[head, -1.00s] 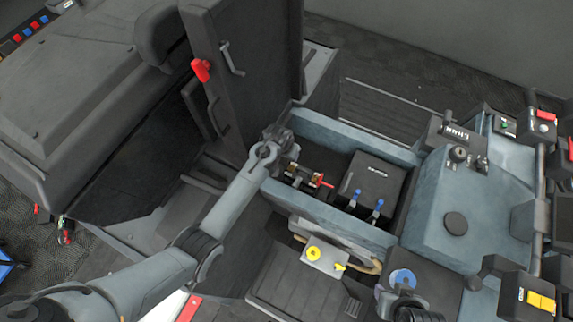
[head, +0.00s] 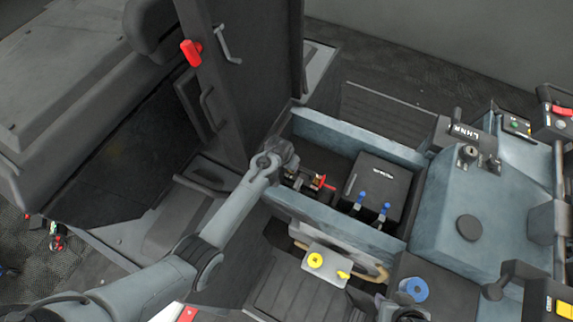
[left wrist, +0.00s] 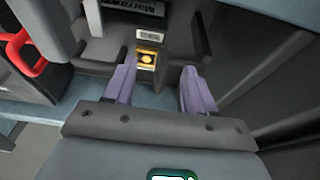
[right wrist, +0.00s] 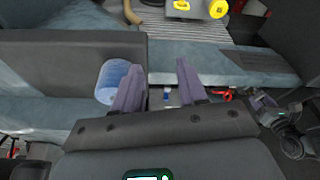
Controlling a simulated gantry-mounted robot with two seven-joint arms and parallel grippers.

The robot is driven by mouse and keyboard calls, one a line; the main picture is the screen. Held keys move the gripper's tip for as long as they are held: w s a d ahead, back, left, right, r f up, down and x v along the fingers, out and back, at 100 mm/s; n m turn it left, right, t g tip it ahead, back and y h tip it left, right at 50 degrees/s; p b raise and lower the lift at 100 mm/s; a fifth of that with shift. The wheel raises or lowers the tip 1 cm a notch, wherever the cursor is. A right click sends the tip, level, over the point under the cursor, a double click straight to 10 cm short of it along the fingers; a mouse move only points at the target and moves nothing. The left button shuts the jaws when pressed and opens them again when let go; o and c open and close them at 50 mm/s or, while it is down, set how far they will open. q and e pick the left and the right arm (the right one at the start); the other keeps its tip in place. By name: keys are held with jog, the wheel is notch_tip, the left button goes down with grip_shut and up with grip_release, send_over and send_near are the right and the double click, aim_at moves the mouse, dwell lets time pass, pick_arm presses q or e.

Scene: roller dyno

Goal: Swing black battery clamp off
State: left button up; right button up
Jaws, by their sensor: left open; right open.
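My left gripper (left wrist: 155,88) is open. In the left wrist view a small brass-yellow fitting (left wrist: 147,58) with a grey label above it lies just beyond the fingertips, nearer the left finger. In the head view my left arm reaches the left end of the blue-grey battery bay (head: 350,222), and its wrist hides part of the bay. Beside it are dark and brass fittings (head: 319,181) and a red lever (head: 328,187). I cannot clearly single out the black clamp among them.
A black box (head: 380,180) with two blue-topped levers (head: 386,210) fills the bay's right part. A tall dark panel (head: 250,70) stands behind my left arm. A plate with yellow knobs (head: 315,260) sits in front. A blue cylinder (right wrist: 118,80) is beside my right gripper.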

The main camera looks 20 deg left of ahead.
pick_arm(q)
grip_shut()
jog(key=shift+r, duration=0.1)
